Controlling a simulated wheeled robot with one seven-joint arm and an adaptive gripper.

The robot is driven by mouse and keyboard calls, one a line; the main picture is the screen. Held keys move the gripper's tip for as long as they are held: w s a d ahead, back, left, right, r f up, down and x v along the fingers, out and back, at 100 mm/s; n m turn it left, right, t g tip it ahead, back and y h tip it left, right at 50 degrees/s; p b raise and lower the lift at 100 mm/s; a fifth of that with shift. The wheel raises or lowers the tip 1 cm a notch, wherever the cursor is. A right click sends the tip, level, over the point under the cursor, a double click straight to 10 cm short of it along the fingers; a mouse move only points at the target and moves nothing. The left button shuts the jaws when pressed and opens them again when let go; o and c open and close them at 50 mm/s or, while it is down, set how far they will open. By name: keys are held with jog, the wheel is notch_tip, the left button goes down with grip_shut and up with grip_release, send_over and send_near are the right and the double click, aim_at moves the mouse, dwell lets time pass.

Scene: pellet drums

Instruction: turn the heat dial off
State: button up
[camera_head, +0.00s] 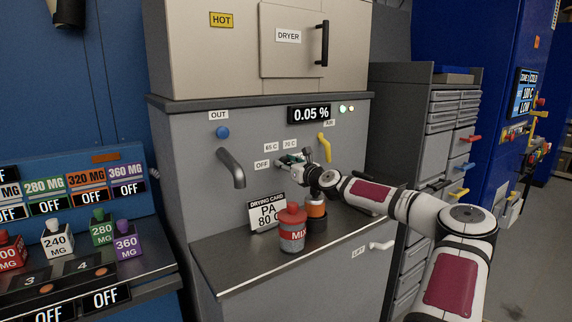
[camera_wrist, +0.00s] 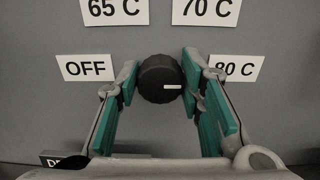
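The black round heat dial (camera_wrist: 160,78) sits on the grey panel in the wrist view. Its short white mark lies right of centre, toward the 80 C label (camera_wrist: 234,68). The OFF label (camera_wrist: 85,68) is on the left, with 65 C (camera_wrist: 115,10) and 70 C (camera_wrist: 206,11) above. My gripper (camera_wrist: 160,66) is open, with one green-padded finger on each side of the dial. Small gaps seem to show at both sides; contact is not clear. In the head view my gripper (camera_head: 292,160) covers the dial, beside the OFF label (camera_head: 262,163).
A grey spout (camera_head: 231,166) and blue button (camera_head: 222,132) are left of the dial. A yellow AIR handle (camera_head: 324,146) is close on the right. Below, a red-capped MIX jar (camera_head: 292,229), an orange-banded black item (camera_head: 316,209) and a drying card (camera_head: 266,213) stand on the shelf.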

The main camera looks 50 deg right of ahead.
jog(key=c, duration=0.5)
jog(key=shift+o, duration=0.2)
